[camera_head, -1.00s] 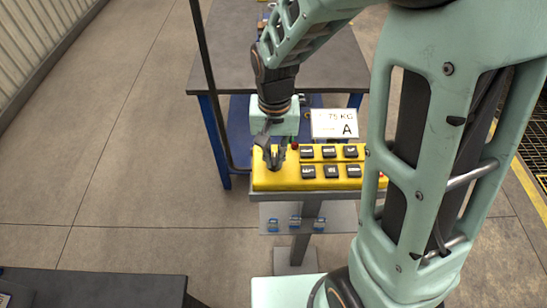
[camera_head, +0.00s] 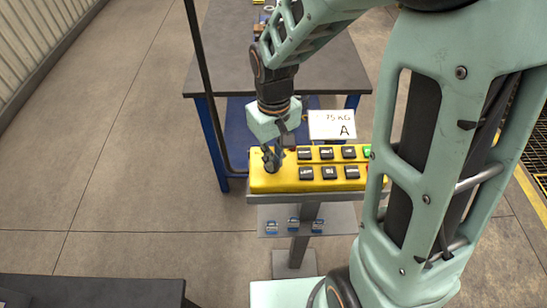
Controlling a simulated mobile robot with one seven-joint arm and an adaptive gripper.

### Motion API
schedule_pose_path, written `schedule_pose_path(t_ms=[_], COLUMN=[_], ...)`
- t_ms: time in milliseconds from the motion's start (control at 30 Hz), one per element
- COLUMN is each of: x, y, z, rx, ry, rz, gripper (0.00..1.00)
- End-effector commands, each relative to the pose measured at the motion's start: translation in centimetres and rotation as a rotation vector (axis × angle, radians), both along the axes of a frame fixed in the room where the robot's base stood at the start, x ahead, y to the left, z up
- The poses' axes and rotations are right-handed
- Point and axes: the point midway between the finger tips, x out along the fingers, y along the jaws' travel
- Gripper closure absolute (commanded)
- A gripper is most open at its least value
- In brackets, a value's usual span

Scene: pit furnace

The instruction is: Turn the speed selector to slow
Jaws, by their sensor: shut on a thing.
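A yellow control box (camera_head: 290,186) with several black push buttons stands on a grey post in the middle of the view. My gripper (camera_head: 271,163) points down at the left end of the box's top face. Its fingers are shut on the speed selector, which is mostly hidden behind them, so the way it points cannot be read. A red button (camera_head: 292,149) shows just right of my gripper, and a green button (camera_head: 368,151) shows at the box's right end, partly behind my arm.
A grey-topped blue workbench (camera_head: 330,78) is farther back. A dark table (camera_head: 90,290) is at the lower left. The floor at left is clear.

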Motion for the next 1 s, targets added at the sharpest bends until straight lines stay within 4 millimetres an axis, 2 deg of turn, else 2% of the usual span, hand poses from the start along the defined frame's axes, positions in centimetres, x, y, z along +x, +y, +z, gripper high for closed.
schedule_pose_path(t_ms=[367, 400, 533, 833, 1000], x=[0.1, 0.1, 0.0, 0.0, 0.2], y=[0.0, 0.0, 0.0, 0.0, 0.0], z=[0.1, 0.1, 0.0, 0.2, 2.0], rx=[0.0, 0.0, 0.0, 0.0, 0.001], ry=[-0.001, -0.001, -0.001, -0.001, -0.005], rz=[0.008, 0.008, 0.007, 0.006, 0.005], gripper=[1.0, 0.88, 0.73, 0.73, 0.73])
